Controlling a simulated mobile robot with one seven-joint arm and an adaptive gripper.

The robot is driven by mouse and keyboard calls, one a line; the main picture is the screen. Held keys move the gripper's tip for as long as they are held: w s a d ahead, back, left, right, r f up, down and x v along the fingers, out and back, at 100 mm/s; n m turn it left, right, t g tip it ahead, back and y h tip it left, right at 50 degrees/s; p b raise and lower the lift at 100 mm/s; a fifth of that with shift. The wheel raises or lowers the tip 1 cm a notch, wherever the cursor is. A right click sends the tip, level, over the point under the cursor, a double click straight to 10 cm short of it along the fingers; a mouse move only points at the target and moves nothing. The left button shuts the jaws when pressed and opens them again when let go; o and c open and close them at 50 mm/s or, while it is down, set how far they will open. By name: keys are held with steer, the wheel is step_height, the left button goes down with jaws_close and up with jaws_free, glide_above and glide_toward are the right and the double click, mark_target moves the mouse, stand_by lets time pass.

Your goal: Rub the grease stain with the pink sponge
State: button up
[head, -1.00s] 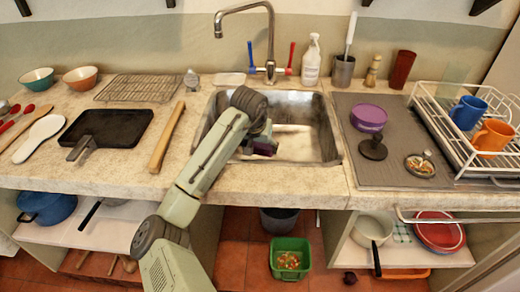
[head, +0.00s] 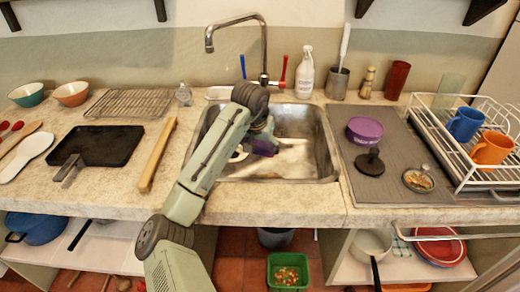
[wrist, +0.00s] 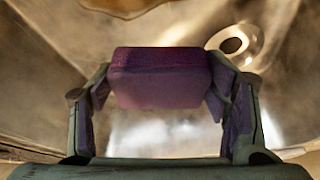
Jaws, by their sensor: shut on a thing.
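My gripper (wrist: 160,92) is shut on the sponge (wrist: 160,76), which looks dark pink to purple and sits crosswise between the two fingers. In the head view my gripper (head: 262,136) is inside the metal sink basin (head: 326,165), with the sponge (head: 264,147) at its lower end. A brownish patch with a dark edge (wrist: 128,6), which looks like the grease stain, lies at the top of the wrist view, beyond the sponge and apart from it in the picture. I cannot tell whether the sponge touches the basin.
The round drain (wrist: 233,43) is right of the sponge in the wrist view. The tap (head: 262,50) arches behind the basin.

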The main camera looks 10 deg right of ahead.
steer(key=shift+d+r, duration=0.2)
steer(key=shift+d, duration=0.15)
steer(key=shift+r, duration=0.1)
steer(key=shift+w+r, duration=0.15)
steer(key=shift+r, duration=0.5)
steer(key=shift+w+r, duration=0.15)
steer(key=shift+r, duration=0.45)
steer(key=shift+a, duration=0.1)
steer(key=shift+a, duration=0.1)
steer(key=shift+w+a, duration=0.1)
